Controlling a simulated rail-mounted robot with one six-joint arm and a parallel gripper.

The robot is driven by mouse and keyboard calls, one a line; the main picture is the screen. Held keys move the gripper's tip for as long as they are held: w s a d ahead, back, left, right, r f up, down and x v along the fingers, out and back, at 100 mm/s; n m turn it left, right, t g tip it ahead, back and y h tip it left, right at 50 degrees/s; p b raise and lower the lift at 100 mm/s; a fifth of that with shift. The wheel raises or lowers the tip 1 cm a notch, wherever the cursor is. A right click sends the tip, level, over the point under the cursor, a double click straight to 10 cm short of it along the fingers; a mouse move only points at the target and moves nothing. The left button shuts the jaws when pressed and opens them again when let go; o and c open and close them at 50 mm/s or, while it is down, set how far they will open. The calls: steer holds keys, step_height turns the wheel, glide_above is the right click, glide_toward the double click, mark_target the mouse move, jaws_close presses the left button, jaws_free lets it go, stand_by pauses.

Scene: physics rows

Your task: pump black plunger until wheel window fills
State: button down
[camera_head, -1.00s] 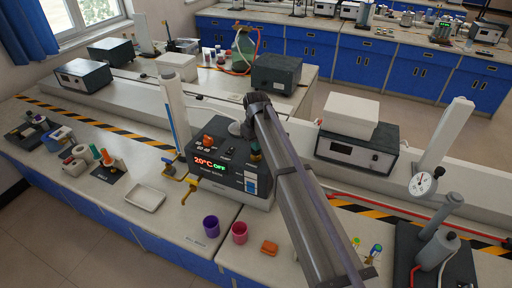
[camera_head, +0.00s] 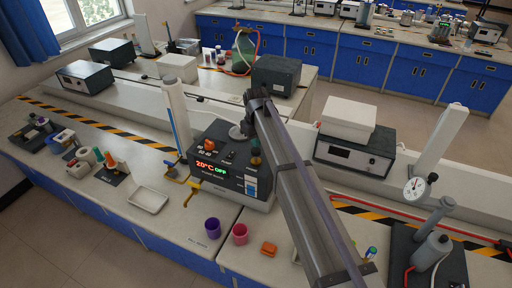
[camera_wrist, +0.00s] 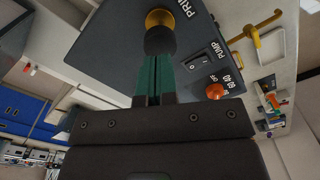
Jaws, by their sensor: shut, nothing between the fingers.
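The black plunger knob (camera_wrist: 160,42) stands on the dark front panel of the instrument, below a brass collar (camera_wrist: 160,18) in the wrist view and beside a label starting "PRI". My gripper (camera_wrist: 154,82) is shut and empty. Its green fingertips point at the knob and end at its edge; I cannot tell if they touch. In the head view my gripper is hard to make out behind my arm, over the right side of the instrument (camera_head: 222,160), whose display reads 20°C OFF. A blue and white window (camera_head: 251,186) is on its lower right; I cannot make out a wheel.
A PUMP rocker switch (camera_wrist: 197,63) and an orange knob (camera_wrist: 215,91) are beside my gripper. A purple cup (camera_head: 212,227), a pink cup (camera_head: 239,234) and an orange block (camera_head: 268,249) stand in front. A white tray (camera_head: 148,199) is at left.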

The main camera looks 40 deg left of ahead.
mark_target(256, 150)
steer(key=shift+f, duration=0.1)
stand_by(0.3)
steer(key=shift+f+b, duration=2.2)
steer(key=shift+b, duration=0.05)
steer(key=shift+r, duration=0.1)
step_height(256, 150, up, 4)
steer(key=p, duration=0.4)
steer(key=shift+r+p, duration=0.25)
steer(key=shift+p, duration=0.1)
steer(key=shift+f, duration=0.15)
